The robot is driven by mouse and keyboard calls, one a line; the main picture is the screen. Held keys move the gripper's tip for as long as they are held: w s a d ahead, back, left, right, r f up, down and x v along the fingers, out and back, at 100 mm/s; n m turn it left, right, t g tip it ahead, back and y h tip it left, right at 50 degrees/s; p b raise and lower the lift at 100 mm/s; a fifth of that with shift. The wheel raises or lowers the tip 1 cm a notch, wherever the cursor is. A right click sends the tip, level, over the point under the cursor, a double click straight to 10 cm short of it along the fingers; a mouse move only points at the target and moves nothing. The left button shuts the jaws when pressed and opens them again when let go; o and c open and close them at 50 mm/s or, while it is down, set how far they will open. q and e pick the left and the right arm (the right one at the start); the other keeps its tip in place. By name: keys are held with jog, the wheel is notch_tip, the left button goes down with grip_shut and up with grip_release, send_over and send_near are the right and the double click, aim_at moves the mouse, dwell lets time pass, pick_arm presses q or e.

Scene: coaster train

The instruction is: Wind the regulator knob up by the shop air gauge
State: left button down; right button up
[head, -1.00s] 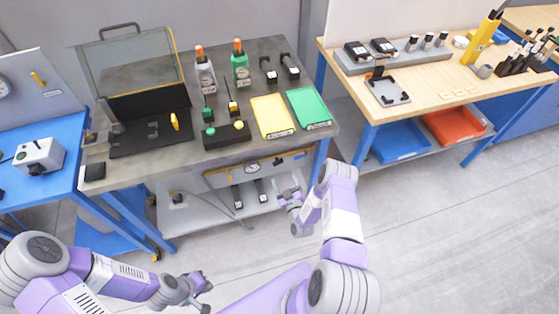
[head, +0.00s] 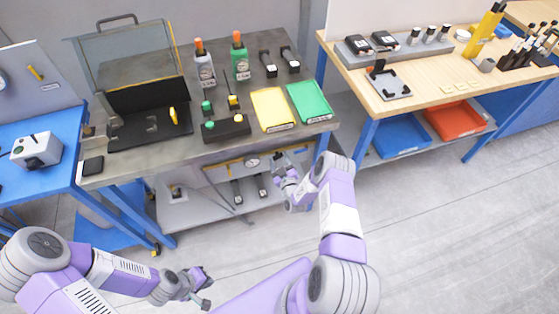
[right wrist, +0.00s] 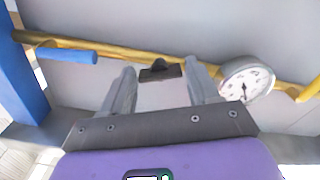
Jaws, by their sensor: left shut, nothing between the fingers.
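The shop air gauge (head: 252,162), round and white-faced, is on a yellow pipe under the grey bench. It also shows in the right wrist view (right wrist: 247,80), just right of my fingers. A small black part (right wrist: 160,70), apparently the regulator knob, is on the pipe left of the gauge. My right gripper (head: 279,170) is beside the gauge under the bench's front edge. In the right wrist view its fingers (right wrist: 161,86) are apart, with the black part framed between their tips; I cannot tell if they touch it. My left gripper (head: 204,284) is shut and empty, low over the floor.
A blue bench leg (right wrist: 28,80) stands at the left. The grey benchtop (head: 225,160) overhangs my right gripper. A lower shelf (head: 205,210) lies below.

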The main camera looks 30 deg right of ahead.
jog(key=c, duration=0.7)
jog(key=shift+m+b, duration=1.3)
jog(key=shift+m, duration=1)
jog(key=o, duration=1.1)
jog(key=shift+c, duration=0.2)
jog(key=p+v, duration=0.1)
jog(key=v, duration=0.6)
jog(key=shift+s, duration=0.3)
jog(key=shift+a, duration=0.15)
